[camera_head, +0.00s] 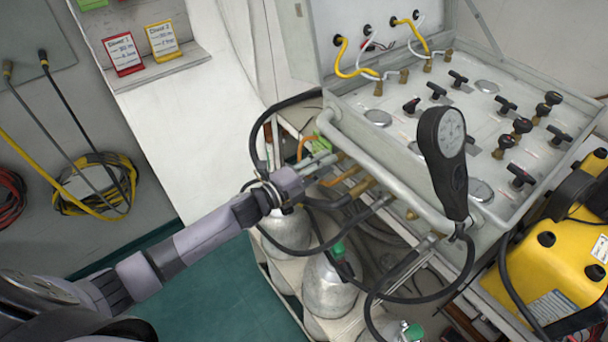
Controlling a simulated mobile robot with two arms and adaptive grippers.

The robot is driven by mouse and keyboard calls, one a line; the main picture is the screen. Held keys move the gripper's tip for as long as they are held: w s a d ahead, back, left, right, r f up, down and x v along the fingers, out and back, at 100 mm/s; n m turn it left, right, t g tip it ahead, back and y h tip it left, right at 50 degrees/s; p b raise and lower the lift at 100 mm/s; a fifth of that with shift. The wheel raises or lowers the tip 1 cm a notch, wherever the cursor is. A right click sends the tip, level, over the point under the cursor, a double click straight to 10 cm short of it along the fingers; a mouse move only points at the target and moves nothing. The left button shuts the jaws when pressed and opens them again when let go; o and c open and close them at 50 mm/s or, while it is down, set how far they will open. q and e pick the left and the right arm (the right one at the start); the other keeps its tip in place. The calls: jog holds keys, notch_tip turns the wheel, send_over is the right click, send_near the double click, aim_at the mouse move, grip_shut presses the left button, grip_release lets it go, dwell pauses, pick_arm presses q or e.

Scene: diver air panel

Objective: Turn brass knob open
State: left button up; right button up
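The air panel (455,125) is a grey open case with its lid raised at the back. Brass fittings stick out below its front rail; one brass piece (362,187) is just right of my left gripper (322,166), and a smaller one (411,214) is farther right. My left arm reaches in from the left, and its gripper points at the panel's front left corner, among hoses. The fingers are small and partly mixed with the hoses, so I cannot tell how far apart they are or whether they touch brass. My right gripper is out of view.
A black handheld gauge (444,150) stands before the panel. Several black-handled valves (438,91) sit on its face. Grey cylinders (330,285) stand below on a cart, with black hoses around them. A yellow machine (545,270) is at right. Green floor (215,295) is clear at lower left.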

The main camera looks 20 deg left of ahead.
pick_arm(q)
jog(key=v, duration=0.9)
jog(key=shift+s+a, duration=0.15)
jog(key=shift+a, duration=0.05)
